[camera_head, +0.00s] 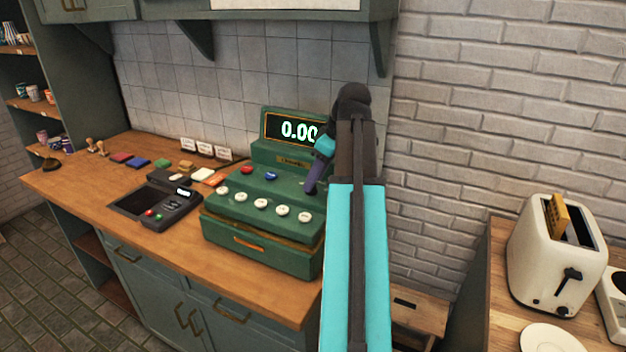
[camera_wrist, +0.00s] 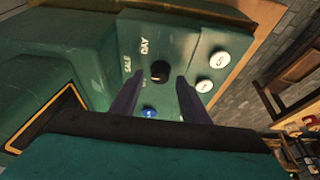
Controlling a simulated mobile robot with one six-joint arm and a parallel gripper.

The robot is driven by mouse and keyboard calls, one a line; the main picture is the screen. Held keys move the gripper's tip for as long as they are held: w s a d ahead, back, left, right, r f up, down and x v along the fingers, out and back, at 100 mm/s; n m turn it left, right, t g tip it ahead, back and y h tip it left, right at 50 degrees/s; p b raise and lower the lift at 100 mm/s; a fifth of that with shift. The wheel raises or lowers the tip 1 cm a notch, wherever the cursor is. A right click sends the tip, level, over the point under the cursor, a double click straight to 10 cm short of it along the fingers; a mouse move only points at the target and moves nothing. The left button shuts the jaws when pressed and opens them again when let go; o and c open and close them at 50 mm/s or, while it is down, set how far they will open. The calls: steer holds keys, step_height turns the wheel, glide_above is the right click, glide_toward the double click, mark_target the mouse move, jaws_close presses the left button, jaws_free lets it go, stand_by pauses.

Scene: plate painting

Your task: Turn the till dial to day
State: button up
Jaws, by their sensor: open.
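The green till (camera_head: 262,228) stands on the wooden counter, its display reading 0.00. In the wrist view the till's dial (camera_wrist: 159,71) is a small black round knob on the green top panel, with the words SALE and DAY printed beside it. A further label close to the knob is too small to read. I cannot tell which label the knob points to. My gripper (camera_wrist: 158,80) is open, its two dark fingers on either side of the dial. In the head view my gripper (camera_head: 311,186) is over the right part of the till's top, and the dial is hidden there.
White, red and blue round buttons sit on the till near the fingers. A dark card terminal (camera_head: 156,204) stands left of the till. A toaster (camera_head: 556,255) stands on a separate counter at the right.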

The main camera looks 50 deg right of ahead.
steer(key=shift+x, duration=0.8)
steer(key=shift+c, duration=0.3)
steer(key=c, duration=1)
steer(key=shift+a+m+p, duration=0.1)
steer(key=shift+m+p, duration=0.2)
steer(key=shift+m, duration=0.1)
steer(key=m+h+p, duration=0.1)
steer(key=m, duration=0.1)
steer(key=m+p, duration=0.1)
steer(key=shift+s+a+r+m+h, duration=0.1)
steer(key=shift+a+m+h, duration=0.05)
steer(key=shift+m+h, duration=0.25)
steer(key=shift+m+h+p, duration=0.8)
steer(key=shift+m+p, duration=0.1)
steer(key=shift+m, duration=1.3)
